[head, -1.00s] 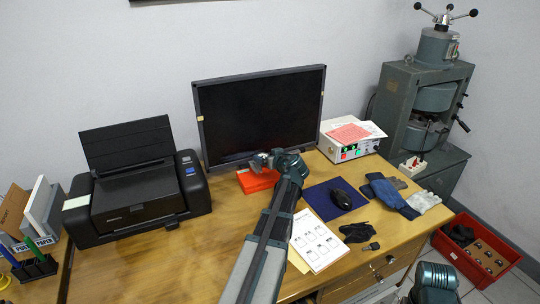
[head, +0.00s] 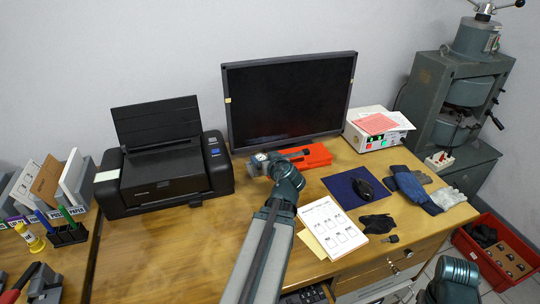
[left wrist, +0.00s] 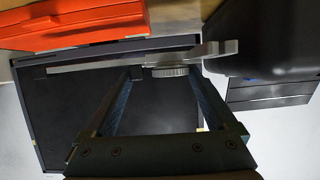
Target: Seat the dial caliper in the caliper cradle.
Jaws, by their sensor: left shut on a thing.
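The dial caliper (head: 260,158) is in my left gripper (head: 277,166), its round dial facing left of the gripper. In the left wrist view the caliper (left wrist: 110,67) lies crosswise between the fingertips (left wrist: 165,73), its long beam to the left and its jaws to the right. The orange caliper cradle (head: 318,154) lies on the desk in front of the monitor, just right of the gripper. It also shows at the upper left of the left wrist view (left wrist: 80,22), apart from the caliper there. My right gripper is out of view.
The monitor (head: 290,100) stands close behind the cradle. A black printer (head: 160,180) is left of the gripper. A blue mat (head: 345,192) with a mouse, papers (head: 330,228) and gloves (head: 415,190) lie to the right. Bare desk is between printer and arm.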

